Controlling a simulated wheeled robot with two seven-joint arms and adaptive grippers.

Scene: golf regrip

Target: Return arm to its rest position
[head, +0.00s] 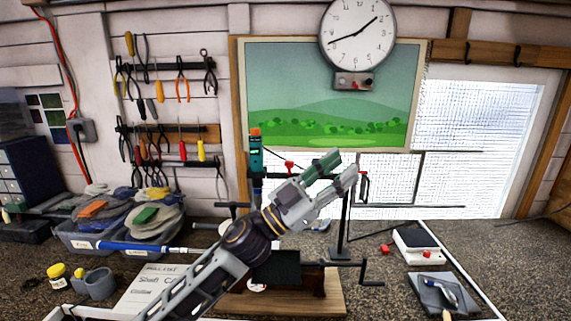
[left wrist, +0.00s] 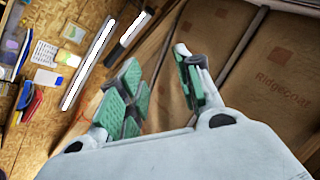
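My left arm reaches up from the bottom of the head view, in front of the bench. My left gripper (head: 339,169) is raised over the bench, its fingers pointing up and to the right. In the left wrist view (left wrist: 158,68) its green-padded fingers stand apart with nothing between them. My right gripper is in neither view. A blue grip (head: 133,246) on a light shaft lies at the left, partly hidden behind my arm. A dark bench fixture (head: 275,268) on a wooden board (head: 325,298) is partly covered by the arm.
Bins of cloths (head: 135,225) and a yellow-lidded jar (head: 57,274) stand at the left. A thin black post (head: 343,220) rises near my gripper. A white device (head: 418,244) and a grey pad (head: 436,296) lie at the right. A clock (head: 357,30) hangs above.

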